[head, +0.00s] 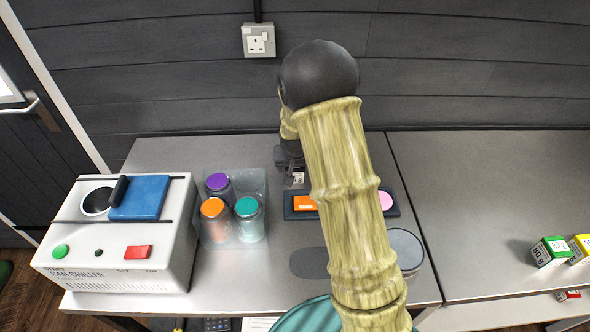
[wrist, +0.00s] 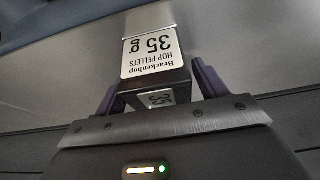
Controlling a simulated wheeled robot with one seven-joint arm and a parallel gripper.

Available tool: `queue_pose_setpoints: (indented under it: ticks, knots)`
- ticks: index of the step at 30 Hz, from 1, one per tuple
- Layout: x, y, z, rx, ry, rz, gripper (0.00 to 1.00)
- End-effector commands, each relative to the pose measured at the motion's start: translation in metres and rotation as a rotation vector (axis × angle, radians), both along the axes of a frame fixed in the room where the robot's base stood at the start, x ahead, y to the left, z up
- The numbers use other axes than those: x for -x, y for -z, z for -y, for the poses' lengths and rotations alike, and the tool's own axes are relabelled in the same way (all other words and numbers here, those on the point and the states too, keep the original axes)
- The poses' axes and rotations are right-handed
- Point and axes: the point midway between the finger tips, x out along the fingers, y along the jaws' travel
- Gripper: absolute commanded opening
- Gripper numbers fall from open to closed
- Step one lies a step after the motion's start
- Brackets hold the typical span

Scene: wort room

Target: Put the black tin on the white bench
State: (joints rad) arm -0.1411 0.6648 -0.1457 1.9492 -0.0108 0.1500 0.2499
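The black tin (wrist: 157,84) has a white label reading "Brackenhop hop pellets 35 g". My gripper (wrist: 160,88) has one purple finger on each side of it, apparently pressed against its sides. In the head view my gripper (head: 294,172) is at the back of a grey metal bench (head: 165,155), near the wall, and the tin's pale label (head: 298,178) shows small between the fingers. My arm covers part of the scene. I cannot tell whether the tin touches the bench. No clearly white bench top shows; the tops look grey.
A white can chiller (head: 110,270) stands at left. Beside it is a clear crate (head: 252,183) with purple-, orange- and teal-lidded jars. A dark tray (head: 297,214) holds orange and pink items. A round grey-topped container (head: 408,245) is partly behind my arm. The right bench (head: 470,200) is mostly clear, with small boxes (head: 550,251).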

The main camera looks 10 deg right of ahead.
Motion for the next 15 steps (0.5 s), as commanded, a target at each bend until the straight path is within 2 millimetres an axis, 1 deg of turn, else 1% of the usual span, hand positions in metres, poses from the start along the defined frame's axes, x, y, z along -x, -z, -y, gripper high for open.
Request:
queue_pose_setpoints:
  ticks: [1, 3, 5, 6, 7, 8, 15]
  knots:
    - [0.0000, 0.0000, -0.0003, 0.000, 0.000, 0.000, 0.61]
    - [0.0001, 0.0000, 0.0005, 0.000, 0.001, 0.000, 0.47]
    - [0.0001, 0.0001, 0.0006, 0.000, 0.001, 0.000, 0.35]
    - [0.0001, 0.0001, 0.0010, 0.000, 0.002, 0.000, 0.27]
    - [0.0001, 0.0000, 0.0014, 0.000, 0.002, 0.000, 0.25]
    - [-0.0001, -0.0003, 0.0017, 0.000, 0.003, 0.001, 0.21]
    - [-0.0001, -0.0023, 0.0018, 0.000, 0.003, 0.001, 0.21]
